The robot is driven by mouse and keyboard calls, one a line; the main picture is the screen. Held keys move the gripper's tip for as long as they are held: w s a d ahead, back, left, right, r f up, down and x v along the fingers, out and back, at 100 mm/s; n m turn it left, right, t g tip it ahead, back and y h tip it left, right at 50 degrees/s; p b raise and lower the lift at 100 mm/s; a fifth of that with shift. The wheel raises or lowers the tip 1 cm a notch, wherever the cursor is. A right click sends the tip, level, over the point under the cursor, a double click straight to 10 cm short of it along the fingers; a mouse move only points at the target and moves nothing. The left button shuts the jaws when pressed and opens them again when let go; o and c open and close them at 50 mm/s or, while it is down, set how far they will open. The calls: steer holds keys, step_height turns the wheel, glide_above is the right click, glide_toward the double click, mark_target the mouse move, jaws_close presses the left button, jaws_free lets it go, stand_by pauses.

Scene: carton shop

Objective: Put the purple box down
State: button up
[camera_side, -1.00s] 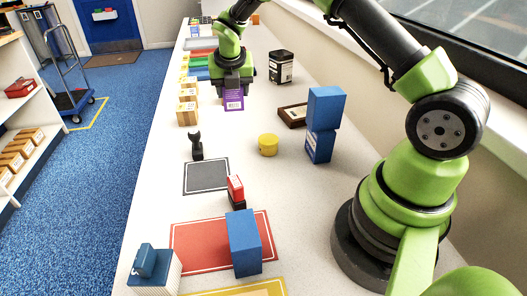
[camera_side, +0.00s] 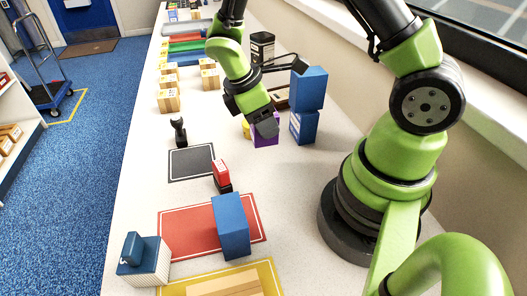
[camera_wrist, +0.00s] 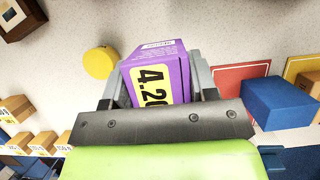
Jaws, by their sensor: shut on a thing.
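The purple box (camera_side: 266,138) is between the fingers of my gripper (camera_side: 263,124), which is shut on it. In the wrist view the purple box (camera_wrist: 158,75) sits between both fingers, with a yellow label reading "4.20" facing the camera. I cannot tell for sure whether its underside touches the table.
Two stacked blue boxes (camera_side: 308,88) stand close to the right of my gripper. A dark mat (camera_side: 191,162) lies left, and a red mat (camera_side: 185,232) bears a blue box (camera_side: 232,226). A red stamp-like block (camera_side: 221,175) stands nearby. Bare white table lies in front of the gripper.

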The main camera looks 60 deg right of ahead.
step_height(320, 180, down, 7)
stand_by(0.3)
steer(key=o, duration=1)
steer(key=shift+f, duration=0.1)
steer(key=v, duration=1.2)
steer(key=shift+s+a+r+m+t+y, duration=0.75)
steer(key=shift+s+r+m+t, duration=1.25)
steer(key=shift+r, duration=0.9)
steer(key=shift+s+a+r+m+t+y, duration=0.55)
steer(key=shift+s+r+m+t+y, duration=0.7)
steer(key=shift+s+r+m, duration=1.4)
steer(key=shift+s+a+r+m+t+y, duration=0.6)
steer(key=shift+s+r+m+t, duration=1.35)
steer(key=shift+r, duration=1.15)
